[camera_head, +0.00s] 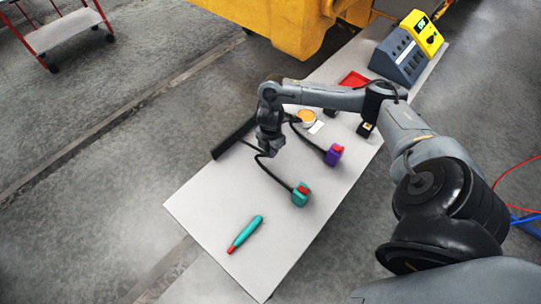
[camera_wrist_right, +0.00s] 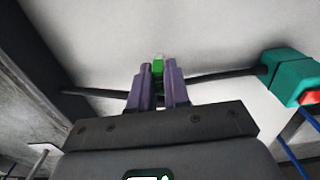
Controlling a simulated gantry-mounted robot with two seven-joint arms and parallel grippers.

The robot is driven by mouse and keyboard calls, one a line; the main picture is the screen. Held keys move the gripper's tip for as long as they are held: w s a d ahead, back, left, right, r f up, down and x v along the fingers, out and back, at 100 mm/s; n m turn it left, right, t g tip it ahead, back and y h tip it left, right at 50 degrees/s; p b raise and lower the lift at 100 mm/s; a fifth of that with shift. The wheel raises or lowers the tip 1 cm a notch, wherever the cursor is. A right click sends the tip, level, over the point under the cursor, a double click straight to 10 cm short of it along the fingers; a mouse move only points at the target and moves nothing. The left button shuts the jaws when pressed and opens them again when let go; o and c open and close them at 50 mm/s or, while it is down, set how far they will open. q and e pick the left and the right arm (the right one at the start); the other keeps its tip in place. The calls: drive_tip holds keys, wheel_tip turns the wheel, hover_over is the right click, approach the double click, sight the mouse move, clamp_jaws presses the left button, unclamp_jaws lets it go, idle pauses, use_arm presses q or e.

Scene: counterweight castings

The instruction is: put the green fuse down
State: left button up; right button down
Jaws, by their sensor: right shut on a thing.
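My right gripper (camera_head: 268,152) hangs over the left part of the pale tabletop (camera_head: 205,205), beside a black bar. In the right wrist view its two fingers (camera_wrist_right: 158,82) are shut on the small green fuse (camera_wrist_right: 157,67), whose green body and pale end show at the fingertips. In the head view the fuse is hidden by the gripper. The pale table surface lies beyond the fuse; I cannot tell how high it is above it. My left gripper is not in view.
A teal plug (camera_head: 300,195) and a purple plug (camera_head: 334,155) lie on black cables. A teal pen-like tool (camera_head: 245,234) lies nearer the front, with clear table around it. A black bar (camera_head: 232,139), an orange-topped round container (camera_head: 306,117) and a red tray (camera_head: 353,80) are behind.

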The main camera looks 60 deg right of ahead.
drive_tip(key=shift+f, duration=2.05)
drive_tip(key=shift+f, duration=0.15)
drive_tip(key=c, duration=1.1)
unclamp_jaws()
